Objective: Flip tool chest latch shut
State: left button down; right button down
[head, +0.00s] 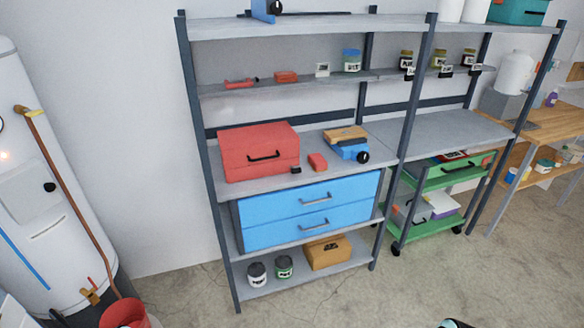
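A red tool chest (258,152) with a black front handle stands on the middle shelf of the left rack bay. Its lid looks down, but the latch is too small to make out. A blue two-drawer chest (310,208) with grey handles sits on the shelf below, both drawers closed. I cannot tell for certain which chest has the latch. Neither of my grippers is in view. A small dark rounded part (455,323) shows at the bottom edge, and I cannot tell what it is.
The grey rack (203,150) has dark posts. A small red box (318,162) and a blue tool (350,150) lie beside the red chest. A green cart (428,235) stands right, a white tank (45,180) and red bucket (125,314) left. Floor in front is clear.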

aim_at(294, 169)
jog(key=i+j, duration=0.25)
jog(key=i, duration=0.2)
jog(key=i+j+z, duration=0.1)
jog(key=i, duration=0.35)
jog(key=j, duration=0.15)
